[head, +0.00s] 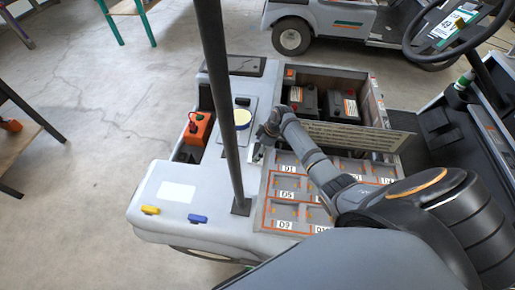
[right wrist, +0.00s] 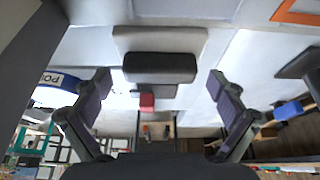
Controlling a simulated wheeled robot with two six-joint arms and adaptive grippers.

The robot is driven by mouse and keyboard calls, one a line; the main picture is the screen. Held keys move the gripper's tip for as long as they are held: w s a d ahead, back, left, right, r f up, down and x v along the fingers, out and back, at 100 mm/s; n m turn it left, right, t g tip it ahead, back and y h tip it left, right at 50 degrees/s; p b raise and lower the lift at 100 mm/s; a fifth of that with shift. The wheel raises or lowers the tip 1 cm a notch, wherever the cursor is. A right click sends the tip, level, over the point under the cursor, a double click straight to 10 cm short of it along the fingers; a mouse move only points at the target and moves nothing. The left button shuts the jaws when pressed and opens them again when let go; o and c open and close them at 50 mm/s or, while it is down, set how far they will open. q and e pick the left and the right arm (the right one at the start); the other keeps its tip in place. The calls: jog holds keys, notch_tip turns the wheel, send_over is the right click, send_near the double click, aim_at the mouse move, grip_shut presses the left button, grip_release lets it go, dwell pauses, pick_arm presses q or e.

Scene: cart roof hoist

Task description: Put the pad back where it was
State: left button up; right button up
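My left gripper is not in view.
A dark roof post (head: 226,120) rises left of my gripper. An orange box (head: 197,129) stands in the deck's left recess. An open bay holds black batteries (head: 303,101). My right arm crosses the marked tray (head: 285,196). Yellow (head: 150,210) and blue (head: 198,219) pieces lie at the near edge.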

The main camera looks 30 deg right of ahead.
jog(key=shift+r+p, duration=0.3)
jog(key=shift+r, duration=0.15)
jog(key=p+v, duration=0.1)
jog(key=v, duration=1.1)
jog(key=shift+r, duration=0.15)
